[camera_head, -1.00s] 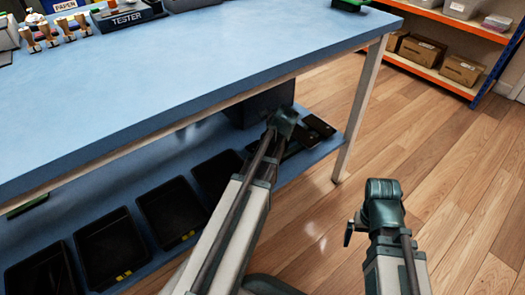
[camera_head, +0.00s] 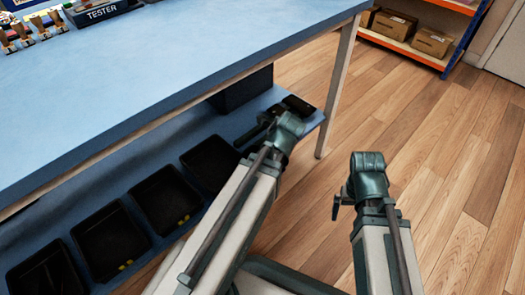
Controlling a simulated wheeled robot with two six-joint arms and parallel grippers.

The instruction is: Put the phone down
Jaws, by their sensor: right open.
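A dark, flat, phone-like object (camera_head: 299,104) lies at the right end of the blue lower shelf, just beyond my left arm's wrist. My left gripper (camera_head: 262,130) is at the front of that shelf; its fingers are dark, partly hidden by the arm and hard to make out. I cannot tell whether it holds anything. My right gripper (camera_head: 338,207) is open over the wooden floor, to the right of the table, with no phone visible in it.
Several black trays (camera_head: 122,270) with yellow marks line the lower shelf. The blue tabletop (camera_head: 180,85) is mostly clear, with a tester (camera_head: 98,12) at the back left. A table leg (camera_head: 338,95) stands beyond my arms. Orange shelving with boxes (camera_head: 432,42) is farther back.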

